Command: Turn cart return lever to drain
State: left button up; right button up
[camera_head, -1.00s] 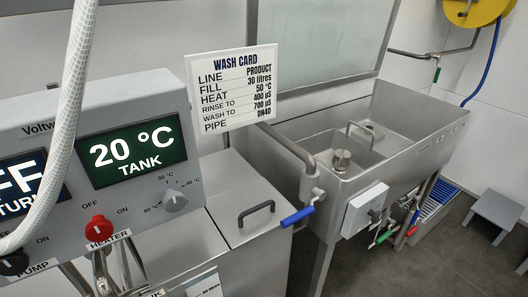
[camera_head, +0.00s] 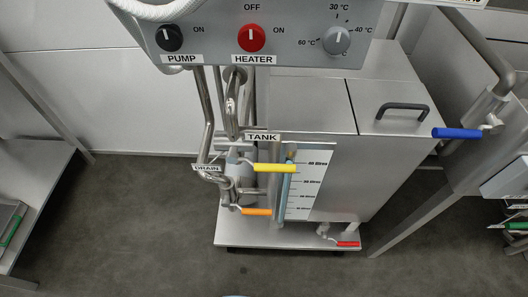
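The wash cart's pipework stands in the middle of the view, with a TANK label (camera_head: 262,137) and a DRAIN label (camera_head: 206,168). A yellow lever (camera_head: 274,168) points right, just below the TANK label. An orange lever (camera_head: 256,212) lies lower, also pointing right. A red lever (camera_head: 348,244) sits low at the cart's base. I cannot tell from any label which lever is the return lever. Neither of my grippers shows.
The control panel (camera_head: 290,40) with pump, heater and temperature knobs overhangs the pipes. The steel tank (camera_head: 325,105) with a level scale (camera_head: 308,185) is right of them. A blue lever (camera_head: 457,133) belongs to the sink. A steel table (camera_head: 35,165) stands left; floor (camera_head: 140,220) between is clear.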

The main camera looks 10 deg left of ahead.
aim_at(231, 157)
jog(key=l+u, duration=0.1)
jog(key=u, duration=0.4)
jog(key=l+u, duration=0.15)
jog(key=u, duration=0.35)
jog(key=l+u, duration=0.1)
jog(key=u, duration=0.35)
jog(key=k+l+u, duration=0.1)
jog(key=u, duration=0.4)
jog(key=k+l, duration=0.1)
jog(key=u, duration=0.05)
